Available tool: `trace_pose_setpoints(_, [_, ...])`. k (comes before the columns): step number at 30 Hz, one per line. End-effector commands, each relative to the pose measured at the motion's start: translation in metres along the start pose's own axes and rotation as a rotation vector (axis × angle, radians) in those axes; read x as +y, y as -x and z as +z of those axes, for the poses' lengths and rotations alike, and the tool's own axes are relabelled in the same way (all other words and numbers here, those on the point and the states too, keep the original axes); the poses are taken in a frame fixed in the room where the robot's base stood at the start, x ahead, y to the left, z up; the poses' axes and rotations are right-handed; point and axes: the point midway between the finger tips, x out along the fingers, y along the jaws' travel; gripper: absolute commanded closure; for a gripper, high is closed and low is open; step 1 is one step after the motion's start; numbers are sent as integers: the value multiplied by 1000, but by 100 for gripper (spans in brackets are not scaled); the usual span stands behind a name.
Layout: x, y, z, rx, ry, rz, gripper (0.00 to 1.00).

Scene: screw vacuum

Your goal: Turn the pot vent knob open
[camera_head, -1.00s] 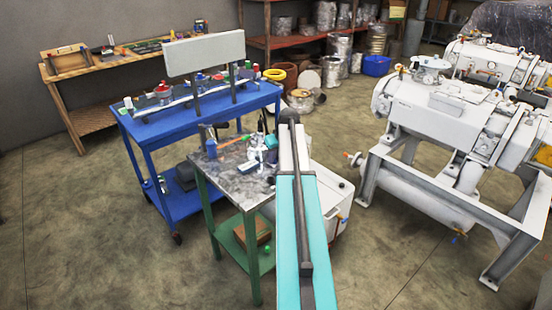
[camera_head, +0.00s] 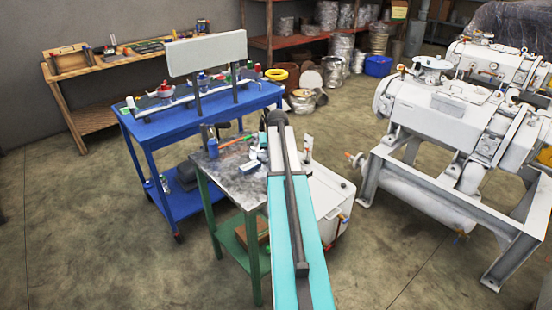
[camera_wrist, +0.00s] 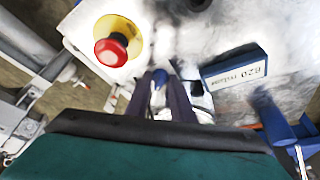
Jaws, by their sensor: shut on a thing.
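In the wrist view my gripper (camera_wrist: 161,86) has two dark fingers close together around a small blue piece (camera_wrist: 160,76). They are shut on it. It may be the pot vent knob, but its shape and angle are mostly hidden. Behind it is a blurred grey-white surface with small metal fittings around the fingers. In the head view my arm covers the gripper and the spot where it works, so the pot cannot be made out there.
A red button on a yellow base (camera_wrist: 111,52) sits on a white panel left of my fingers. A blue labelled block (camera_wrist: 235,68) lies to the right. In the head view a green-framed bench (camera_head: 238,182), a white box (camera_head: 325,195) and a blue cart (camera_head: 150,128) surround my arm.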

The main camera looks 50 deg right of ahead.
Motion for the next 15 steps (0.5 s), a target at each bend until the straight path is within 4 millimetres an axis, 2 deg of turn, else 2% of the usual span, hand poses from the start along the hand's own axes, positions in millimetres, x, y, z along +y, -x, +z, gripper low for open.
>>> trace_pose_setpoints(8, [1,0,1,-3,0,2,100])
trace_pose_setpoints(9, [1,0,1,-3,0,2,72])
trace_pose_setpoints(11, [1,0,1,-3,1,2,62])
trace_pose_setpoints(15, [0,0,0,-1,1,0,60])
